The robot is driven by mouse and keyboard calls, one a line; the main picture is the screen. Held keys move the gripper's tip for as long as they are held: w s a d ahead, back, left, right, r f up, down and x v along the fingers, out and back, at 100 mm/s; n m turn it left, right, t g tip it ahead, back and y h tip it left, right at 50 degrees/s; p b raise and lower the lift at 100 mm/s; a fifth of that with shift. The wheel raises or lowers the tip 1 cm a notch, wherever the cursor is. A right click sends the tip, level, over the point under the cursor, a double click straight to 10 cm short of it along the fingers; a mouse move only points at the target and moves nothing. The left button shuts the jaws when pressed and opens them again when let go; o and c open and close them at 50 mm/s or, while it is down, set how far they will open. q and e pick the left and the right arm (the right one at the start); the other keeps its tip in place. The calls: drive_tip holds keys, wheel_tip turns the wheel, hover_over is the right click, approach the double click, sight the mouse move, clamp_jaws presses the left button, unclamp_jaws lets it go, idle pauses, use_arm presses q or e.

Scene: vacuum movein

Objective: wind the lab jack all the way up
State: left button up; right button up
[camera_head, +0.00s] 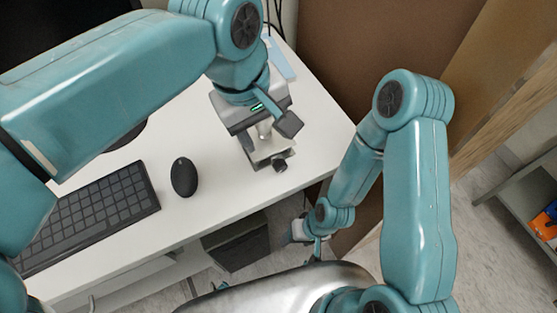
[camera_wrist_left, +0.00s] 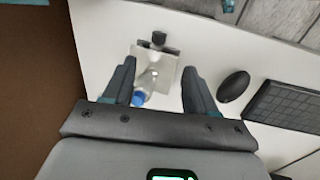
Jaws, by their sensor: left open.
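The lab jack (camera_head: 270,152) stands on the white desk near its front right edge, a pale metal jack with a dark round knob (camera_head: 280,166) on its near side. My left gripper (camera_head: 264,130) is over the jack, pointing down, and partly hides it. In the left wrist view my open left fingers (camera_wrist_left: 157,72) frame the jack's plate (camera_wrist_left: 167,75) with nothing gripped, and the knob (camera_wrist_left: 158,38) is beyond the fingertips. A clear item with a blue cap (camera_wrist_left: 139,99) shows between the fingers, over the plate. My right gripper (camera_head: 303,231) hangs low beyond the desk edge; its jaws are unclear.
A black mouse (camera_head: 184,177) and a keyboard (camera_head: 92,214) lie left of the jack on the white desk (camera_head: 215,205). A brown panel (camera_head: 345,50) stands behind the desk's right side. A shelf (camera_head: 520,195) is at the far right. The desk between mouse and jack is clear.

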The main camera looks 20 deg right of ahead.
sight(281, 165)
use_arm(q)
drive_tip(key=x, duration=1.4)
drive_tip(key=shift+w, duration=0.15)
drive_tip(key=shift+a, duration=0.1)
drive_tip(key=c, duration=1.1)
drive_tip(key=shift+o, duration=0.2)
drive_tip(key=shift+r+y+p, duration=0.25)
drive_tip(key=shift+y+p, duration=0.35)
drive_tip(key=shift+p, duration=0.4)
drive_tip(key=shift+d+f, duration=0.1)
drive_tip(key=shift+d, duration=0.15)
drive_tip(key=shift+f, duration=0.1)
drive_tip(key=o, duration=1.1)
drive_tip(key=shift+c, duration=0.2)
wheel_tip(281, 165, up, 16)
drive_tip(key=a, duration=0.1)
drive_tip(key=shift+a, duration=0.15)
